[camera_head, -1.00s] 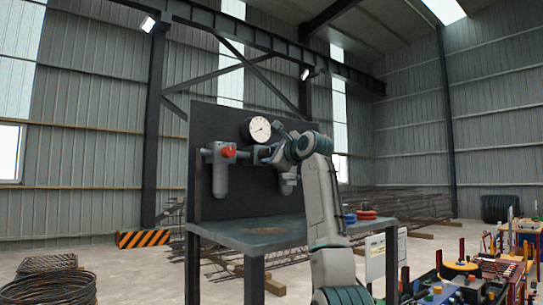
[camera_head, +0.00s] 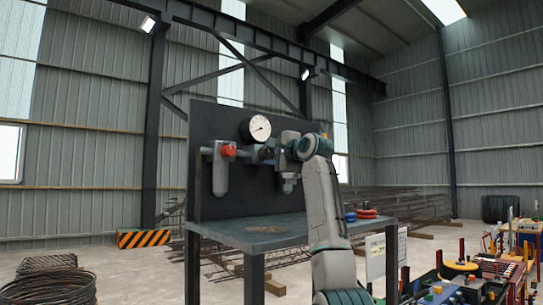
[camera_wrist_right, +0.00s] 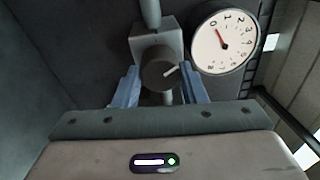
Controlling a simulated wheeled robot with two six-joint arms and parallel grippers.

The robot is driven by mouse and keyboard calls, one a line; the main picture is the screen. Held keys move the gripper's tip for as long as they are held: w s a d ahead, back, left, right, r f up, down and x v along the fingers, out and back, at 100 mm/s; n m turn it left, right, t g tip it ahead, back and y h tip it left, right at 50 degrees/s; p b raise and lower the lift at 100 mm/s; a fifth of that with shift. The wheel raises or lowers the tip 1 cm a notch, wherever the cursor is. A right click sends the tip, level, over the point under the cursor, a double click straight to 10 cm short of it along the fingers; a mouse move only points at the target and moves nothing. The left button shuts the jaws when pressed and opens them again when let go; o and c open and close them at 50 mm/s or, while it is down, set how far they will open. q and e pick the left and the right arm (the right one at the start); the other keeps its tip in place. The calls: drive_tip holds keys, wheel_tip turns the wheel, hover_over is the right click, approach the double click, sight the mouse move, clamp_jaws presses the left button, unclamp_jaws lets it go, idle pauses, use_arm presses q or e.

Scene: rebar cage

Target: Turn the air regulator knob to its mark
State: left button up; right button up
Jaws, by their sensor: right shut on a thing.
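The air regulator has a dark round knob (camera_wrist_right: 159,75) with a white pointer line, which points right and slightly up in the right wrist view. Behind it is a grey block (camera_wrist_right: 152,40) with pipes. My right gripper (camera_wrist_right: 161,88) has its two blue fingers on either side of the knob and is shut on it. In the head view my right gripper (camera_head: 268,153) is small at the panel, and the wrist hides part of the fittings. The round white gauge (camera_head: 256,128) is above; its dial (camera_wrist_right: 223,42) has a red needle. I cannot make out the target mark. My left gripper is not in view.
The dark back panel (camera_head: 235,190) stands on a grey workbench (camera_head: 225,232). A red valve handle (camera_head: 229,150) and a grey filter bowl (camera_head: 220,178) are left of my gripper. Red and blue rings (camera_head: 366,213) lie at the bench's right. Most of the bench top is clear.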

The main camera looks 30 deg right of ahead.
drive_tip(key=n, duration=0.6)
drive_tip(key=shift+w+f+y, duration=0.1)
drive_tip(key=shift+f+y, duration=0.15)
drive_tip(key=shift+y, duration=0.05)
drive_tip(key=n+y+p, duration=0.1)
drive_tip(key=n+p, duration=0.1)
drive_tip(key=n, duration=0.4)
drive_tip(key=shift+n, duration=0.4)
drive_tip(key=o, duration=1)
drive_tip(key=shift+d, duration=0.1)
drive_tip(key=shift+r, duration=0.1)
drive_tip(key=shift+s, duration=0.2)
